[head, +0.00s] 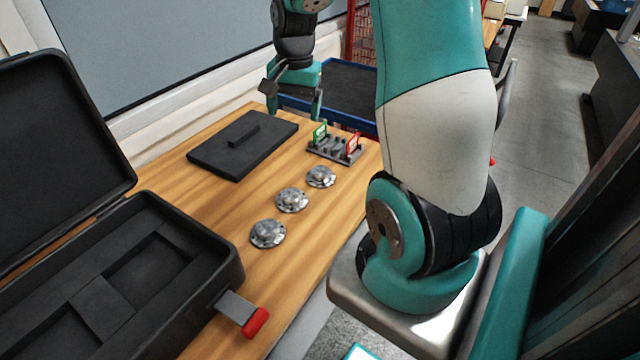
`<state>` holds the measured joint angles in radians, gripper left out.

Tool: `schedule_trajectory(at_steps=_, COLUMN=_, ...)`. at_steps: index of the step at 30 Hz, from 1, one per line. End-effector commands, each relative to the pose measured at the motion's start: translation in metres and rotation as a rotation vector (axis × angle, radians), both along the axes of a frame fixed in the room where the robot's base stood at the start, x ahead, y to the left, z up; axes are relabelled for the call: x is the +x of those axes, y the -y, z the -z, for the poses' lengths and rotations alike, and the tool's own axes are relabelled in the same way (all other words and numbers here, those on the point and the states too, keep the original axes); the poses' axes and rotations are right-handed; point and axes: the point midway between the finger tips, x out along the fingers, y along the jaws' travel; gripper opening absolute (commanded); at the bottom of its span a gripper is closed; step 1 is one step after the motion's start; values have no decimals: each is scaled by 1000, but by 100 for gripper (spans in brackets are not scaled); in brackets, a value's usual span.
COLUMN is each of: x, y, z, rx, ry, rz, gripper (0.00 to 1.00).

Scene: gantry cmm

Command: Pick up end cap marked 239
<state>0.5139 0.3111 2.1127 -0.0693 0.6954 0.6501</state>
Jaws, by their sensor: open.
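Three round silvery metal end caps stand in a slanting row on the wooden table: a near one (267,233), a middle one (291,199) and a far one (320,176). Each has a raised centre and a flange. No number is legible on any of them, so I cannot tell which is marked 239. My gripper (295,108) is open, with nothing visible between its fingers. It is beyond the row, near the table's far edge, apart from all three caps.
An open black case (215,262) stands at the left, with a red-tipped latch (255,322) sticking out. A black plate with a handle (215,163) lies mid-table. A dark holder (325,152) with green and red tags stands beyond the caps. A blue-rimmed tray (295,103) lies behind.

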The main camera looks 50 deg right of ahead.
Motion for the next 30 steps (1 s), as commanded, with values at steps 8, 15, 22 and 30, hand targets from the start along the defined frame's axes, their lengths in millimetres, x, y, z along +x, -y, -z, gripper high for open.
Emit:
schedule_trajectory(at_steps=8, x=-15, y=68, z=47, rx=-28, ry=-55, rz=295, gripper=82)
schedule_trajectory(at_steps=15, x=-15, y=65, z=99, rx=-26, ry=-57, rz=289, gripper=82)
schedule_trajectory(at_steps=22, x=-14, y=65, z=142, rx=-28, ry=-53, rz=286, gripper=82)
schedule_trajectory(at_steps=30, x=-14, y=66, z=161, rx=-28, ry=-52, rz=286, gripper=82)
